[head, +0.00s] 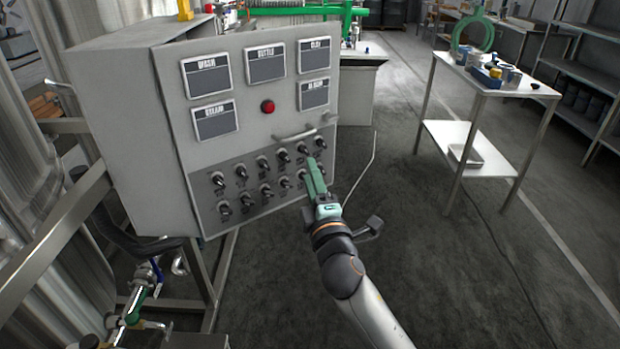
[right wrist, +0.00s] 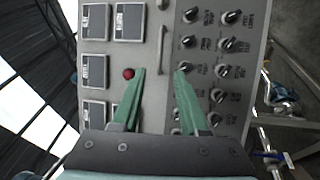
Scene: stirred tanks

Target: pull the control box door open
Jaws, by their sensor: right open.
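The grey control box (head: 130,125) stands at the left in the head view. Its front door (head: 246,122) carries label plates, a red button and several black knobs, and shows no clear gap at its edge. A thin bar handle (head: 296,135) sits on the door below the right-hand labels; it also shows in the right wrist view (right wrist: 162,48). My right gripper (head: 312,163) has green fingers and is in front of the door's lower right part. In the right wrist view the fingers (right wrist: 160,70) are apart, with the handle's lower end between their tips in the picture; contact cannot be told. My left gripper is not in view.
A red button (head: 267,106) and rows of knobs (head: 263,164) lie close to the handle. A white table (head: 500,84) with small items stands at the right. The dark floor (head: 460,260) between is clear. Pipes and valves (head: 135,305) are below the box.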

